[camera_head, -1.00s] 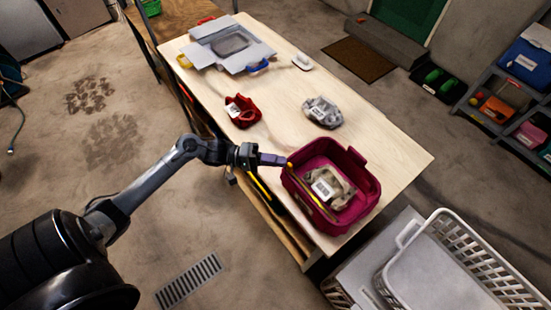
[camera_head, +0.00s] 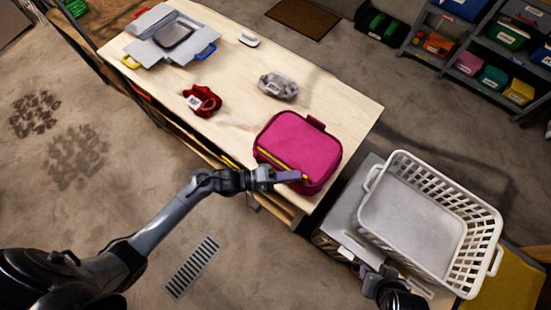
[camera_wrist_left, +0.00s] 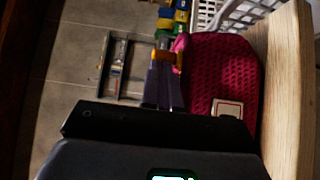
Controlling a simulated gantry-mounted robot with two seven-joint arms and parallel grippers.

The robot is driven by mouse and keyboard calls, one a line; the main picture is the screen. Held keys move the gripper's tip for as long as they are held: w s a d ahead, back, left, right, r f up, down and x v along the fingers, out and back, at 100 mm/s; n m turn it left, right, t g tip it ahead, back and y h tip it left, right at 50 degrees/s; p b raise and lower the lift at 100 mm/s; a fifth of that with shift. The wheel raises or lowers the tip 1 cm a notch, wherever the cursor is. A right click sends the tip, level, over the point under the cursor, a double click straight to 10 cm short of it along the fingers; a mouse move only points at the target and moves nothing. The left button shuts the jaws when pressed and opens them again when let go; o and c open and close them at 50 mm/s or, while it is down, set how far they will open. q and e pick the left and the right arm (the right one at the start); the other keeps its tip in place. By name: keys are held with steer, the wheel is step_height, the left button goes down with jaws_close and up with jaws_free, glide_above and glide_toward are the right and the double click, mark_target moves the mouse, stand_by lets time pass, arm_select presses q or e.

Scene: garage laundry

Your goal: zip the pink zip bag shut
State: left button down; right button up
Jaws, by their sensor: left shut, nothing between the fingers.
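The pink zip bag (camera_head: 302,138) sits at the near right end of the wooden table, and its top now looks covered by a pink lid. A yellow strip (camera_head: 279,164) runs along its near side. My left gripper (camera_head: 297,177) is shut and empty, at the bag's near lower corner by the end of that strip; whether it touches is unclear. In the left wrist view, the shut fingers (camera_wrist_left: 165,82) are beside a crimson textured surface (camera_wrist_left: 222,66) with a white label, apparently the bag. My right gripper (camera_head: 372,277) is small and dark at the bottom; its jaws are unclear.
On the table (camera_head: 235,128) lie a red item (camera_head: 203,99), a grey item (camera_head: 279,86) and a grey tray-like thing (camera_head: 172,37). A white laundry basket (camera_head: 415,215) stands right of the bag, beyond the table edge. Shelves with bins are at the upper right.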

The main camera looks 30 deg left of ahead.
arm_select(q)
steer(key=shift+s+d, duration=0.2)
steer(key=shift+d, duration=0.6)
